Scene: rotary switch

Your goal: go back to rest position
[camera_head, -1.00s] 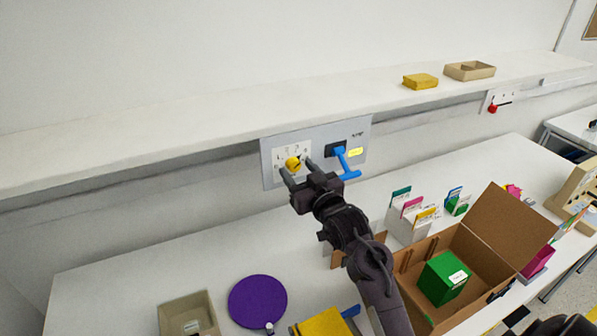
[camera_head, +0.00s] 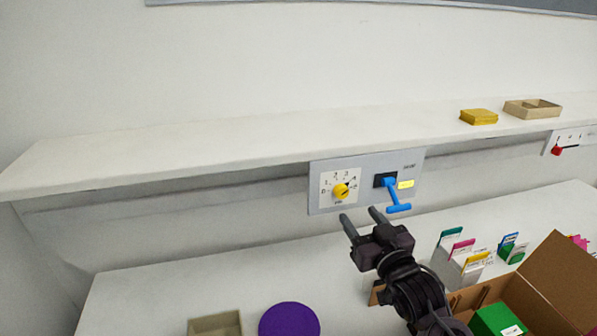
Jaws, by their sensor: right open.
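The yellow rotary switch (camera_head: 341,191) sits on a white numbered dial on the grey wall panel (camera_head: 324,208). A blue T-shaped handle (camera_head: 398,207) is mounted to its right on the same panel. My right gripper (camera_head: 361,217) is open and empty, just below and to the right of the yellow knob and apart from it. Its two fingers point up toward the panel. My left gripper is out of view.
A shelf (camera_head: 230,145) runs above the panel. Below, the table (camera_head: 160,292) holds a purple disc (camera_head: 289,322), a beige tray (camera_head: 215,318), card holders (camera_head: 461,262) and an open cardboard box (camera_head: 557,281). The table's left part is clear.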

